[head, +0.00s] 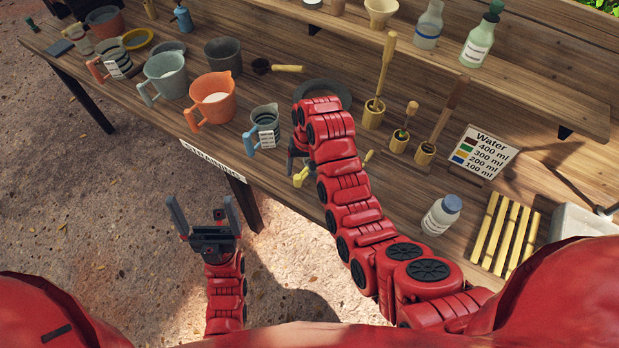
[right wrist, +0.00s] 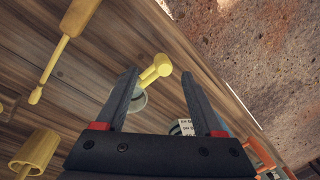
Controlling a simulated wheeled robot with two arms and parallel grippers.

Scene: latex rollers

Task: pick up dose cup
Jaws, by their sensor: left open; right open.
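A small grey cup with a yellow handle, which looks like the dose cup, shows in the right wrist view (right wrist: 138,99), partly covered by a finger. In the head view its yellow handle (head: 300,177) shows by my right gripper; my arm hides the rest. My right gripper (right wrist: 158,79) is open, with the yellow handle showing between its fingertips. I cannot tell whether they touch. My left gripper (head: 204,212) is open and empty, in front of the table's edge, away from the cups.
A grey labelled cup (head: 266,117) with a blue handle and an orange jug (head: 212,97) stand left of my right gripper. Wooden holders with tools (head: 373,115), a white bottle (head: 441,215) and yellow sticks (head: 507,232) are to its right. A raised shelf (head: 500,75) runs behind.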

